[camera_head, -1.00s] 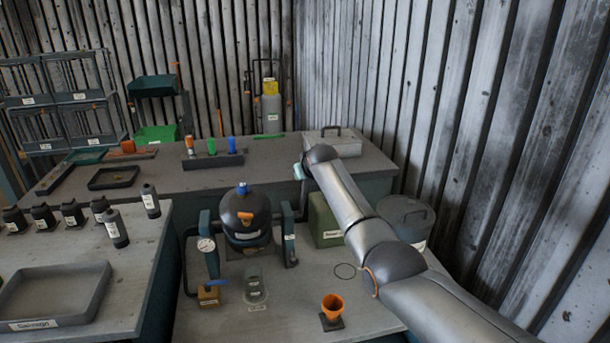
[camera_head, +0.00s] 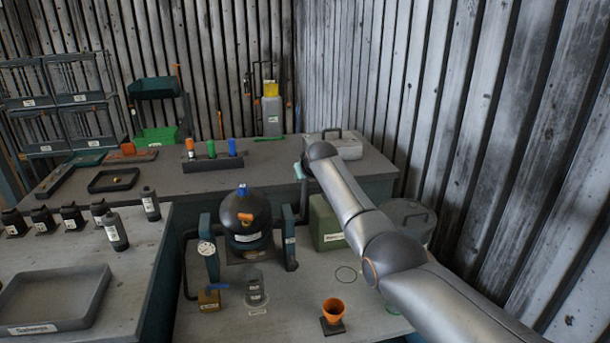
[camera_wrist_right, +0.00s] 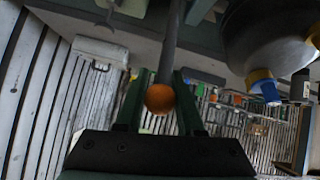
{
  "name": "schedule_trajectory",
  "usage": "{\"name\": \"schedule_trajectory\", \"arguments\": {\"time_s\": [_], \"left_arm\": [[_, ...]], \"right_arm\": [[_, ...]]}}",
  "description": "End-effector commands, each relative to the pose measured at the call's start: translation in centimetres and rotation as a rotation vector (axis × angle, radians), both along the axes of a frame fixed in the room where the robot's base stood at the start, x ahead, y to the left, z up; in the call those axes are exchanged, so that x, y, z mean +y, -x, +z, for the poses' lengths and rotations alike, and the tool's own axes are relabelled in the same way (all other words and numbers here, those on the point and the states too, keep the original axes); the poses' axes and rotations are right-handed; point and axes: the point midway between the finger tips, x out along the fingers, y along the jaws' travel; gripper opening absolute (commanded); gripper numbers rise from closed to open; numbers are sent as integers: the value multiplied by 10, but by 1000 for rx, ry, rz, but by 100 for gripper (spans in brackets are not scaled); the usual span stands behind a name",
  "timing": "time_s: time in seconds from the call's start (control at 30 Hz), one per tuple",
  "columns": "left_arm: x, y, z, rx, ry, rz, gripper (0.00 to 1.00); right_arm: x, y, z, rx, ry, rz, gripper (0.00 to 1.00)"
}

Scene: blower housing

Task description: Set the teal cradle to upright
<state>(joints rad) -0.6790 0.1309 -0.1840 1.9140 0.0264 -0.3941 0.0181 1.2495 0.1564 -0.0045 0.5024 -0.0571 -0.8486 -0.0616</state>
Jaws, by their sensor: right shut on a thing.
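The teal cradle (camera_head: 264,243) carries a round black vessel with a blue cap (camera_head: 242,190) between two posts on the near bench. The blue cap is on top in the head view; a slight tilt is hard to judge. A grey lever (camera_head: 303,196) rises at its right. In the right wrist view the lever (camera_wrist_right: 170,45) ends in an orange ball knob (camera_wrist_right: 159,98) between my green fingers. My right gripper (camera_head: 299,171) is shut on this lever, with its fingers mostly hidden by my arm in the head view. My left gripper is out of view.
A green box (camera_head: 325,222) and a grey lidded pot (camera_head: 408,222) stand right of the cradle, close to my arm. An orange funnel (camera_head: 333,310) stands in front. A gauge (camera_head: 206,248) is at the left post. A ribbed wall closes the right side.

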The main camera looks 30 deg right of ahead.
Motion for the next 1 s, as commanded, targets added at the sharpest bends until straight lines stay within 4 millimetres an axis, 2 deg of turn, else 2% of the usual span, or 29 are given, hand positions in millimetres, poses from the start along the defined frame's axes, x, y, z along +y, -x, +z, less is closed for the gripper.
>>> {"name": "schedule_trajectory", "arguments": {"time_s": [0.03, 0.77, 0.8, 1.0], "left_arm": [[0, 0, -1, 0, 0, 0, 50], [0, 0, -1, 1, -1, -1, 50], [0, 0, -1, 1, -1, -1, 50], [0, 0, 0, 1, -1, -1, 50]], "right_arm": [[-1, 1, -5, 5, 1, -1, 0], [-1, 1, -4, 3, 1, -1, 0], [-1, 1, -4, 3, 1, -1, 41], [-1, 0, -2, 1, 1, -1, 63]]}}
